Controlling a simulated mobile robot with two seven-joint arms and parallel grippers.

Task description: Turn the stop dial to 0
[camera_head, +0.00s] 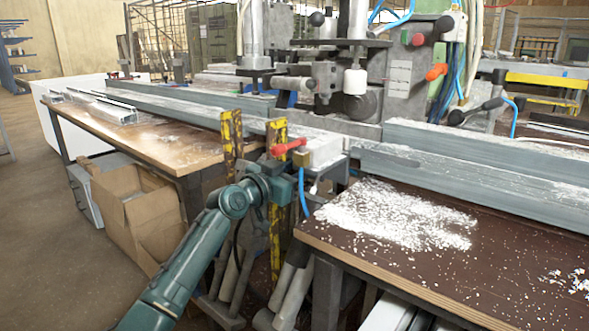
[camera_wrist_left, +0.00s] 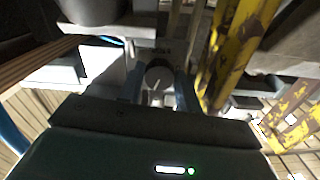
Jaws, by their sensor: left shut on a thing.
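The stop dial (camera_wrist_left: 158,76) is a round grey knob with a pale pointer line on its face. It shows in the middle of the left wrist view, on a light panel with small dark marks above the knob that I cannot read. My left gripper (camera_wrist_left: 158,88) has a finger on each side of the dial and is shut on it. In the head view my left gripper (camera_head: 284,186) is at the front of the machine, just below a red lever (camera_head: 289,147); the dial cannot be made out there. My right gripper is in neither view.
Yellow, worn posts (camera_head: 277,225) stand close beside my left gripper. A blue hose (camera_head: 303,192) hangs to its right. The right bench (camera_head: 480,262) carries white chips and a long metal profile (camera_head: 480,165). A cardboard box (camera_head: 135,210) sits under the left bench.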

